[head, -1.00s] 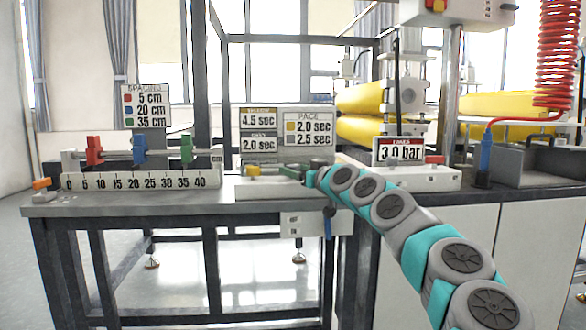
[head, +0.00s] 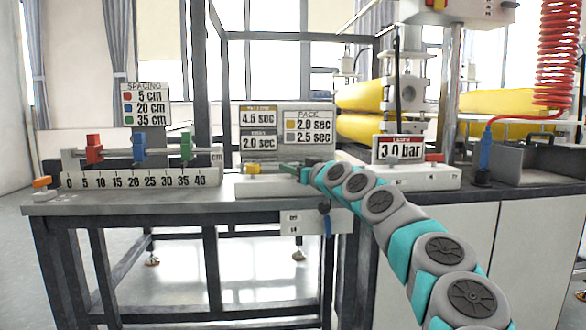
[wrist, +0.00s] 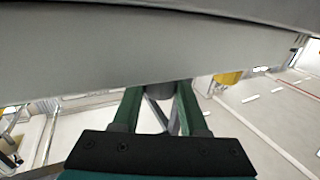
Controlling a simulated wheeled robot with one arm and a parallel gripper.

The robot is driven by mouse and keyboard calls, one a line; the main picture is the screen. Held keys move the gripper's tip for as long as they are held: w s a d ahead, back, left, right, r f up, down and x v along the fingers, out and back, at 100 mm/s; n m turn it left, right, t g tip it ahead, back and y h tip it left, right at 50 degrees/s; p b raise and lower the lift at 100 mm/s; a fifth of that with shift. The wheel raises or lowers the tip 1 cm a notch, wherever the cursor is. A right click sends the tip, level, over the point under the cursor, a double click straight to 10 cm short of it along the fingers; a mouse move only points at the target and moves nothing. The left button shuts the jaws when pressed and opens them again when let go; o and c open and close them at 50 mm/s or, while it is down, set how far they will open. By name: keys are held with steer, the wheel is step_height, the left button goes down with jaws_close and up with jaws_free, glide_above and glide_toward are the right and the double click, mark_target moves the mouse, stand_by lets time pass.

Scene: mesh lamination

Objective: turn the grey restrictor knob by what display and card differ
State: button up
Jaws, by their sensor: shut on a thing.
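The display (head: 258,129) on the bench shows a yellow-labelled row of about 4.5 sec and a grey-labelled row of 2.0 sec. The PACE card (head: 309,124) beside it lists yellow at about 2.0 or 2.6 sec, its digits blurred, and grey at 2.5 sec. The yellow knob (head: 253,169) sits left of my gripper (head: 289,170) and apart from it. In the wrist view my green fingers (wrist: 160,92) are shut on the grey restrictor knob (wrist: 158,99), of which only a small part shows below a large grey panel. In the head view my fingers hide the knob.
Left is a spacing rail (head: 140,181) with red, blue and green sliders. Right of my gripper stands a 3.0 bar sign (head: 401,150) on a white block with a red knob (head: 434,158). Yellow rollers (head: 360,97) are behind. Open floor lies left of the bench.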

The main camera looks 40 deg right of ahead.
jaws_close()
steer(key=shift+s+d+r+m+h+b, duration=0.25)
steer(key=shift+h+b, duration=0.35)
steer(key=shift+b, duration=0.35)
steer(key=shift+w+a+f+m+h+b, duration=0.1)
steer(key=shift+m+h+b, duration=0.25)
steer(key=shift+b, duration=0.3)
steer(key=shift+m+h+b, duration=0.4)
steer(key=shift+h+b, duration=0.25)
steer(key=shift+b, duration=0.3)
steer(key=m+g+h+b, duration=0.2)
steer(key=h+b, duration=0.2)
steer(key=b, duration=0.2)
steer(key=shift+m, duration=0.4)
steer(key=shift+g+b, duration=0.4)
steer(key=shift+b, duration=0.2)
steer(key=shift+f+m+h, duration=0.25)
steer(key=shift+m+h, duration=0.05)
